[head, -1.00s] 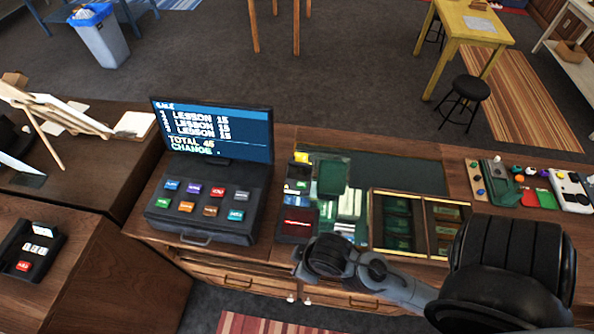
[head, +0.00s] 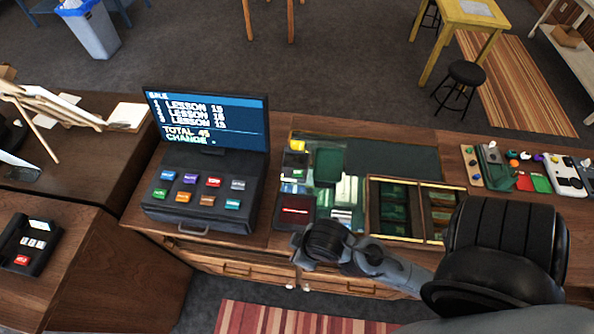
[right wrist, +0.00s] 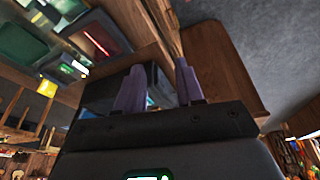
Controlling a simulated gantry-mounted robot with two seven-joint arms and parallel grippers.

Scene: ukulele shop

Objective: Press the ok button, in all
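A cash register (head: 200,190) with several coloured keys stands on the wooden counter. Its screen (head: 207,118) reads three lesson lines, a total of 45 and a change line with no readable amount. The key labels are too small to read, so I cannot tell which one is ok. A small black device (head: 30,243) with a red button (head: 22,260) stands at the far left. My right arm comes in from the right over the counter's front. In the right wrist view my right gripper (right wrist: 159,82) has its fingers apart and nothing visible between them. My left gripper is not in view.
Right of the register lie a dark device with a red display (head: 296,210), a cash tray (head: 372,207) and small coloured items (head: 525,182). A wooden easel-like stand (head: 45,105) is at left. Striped rug (head: 265,318) lies in front.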

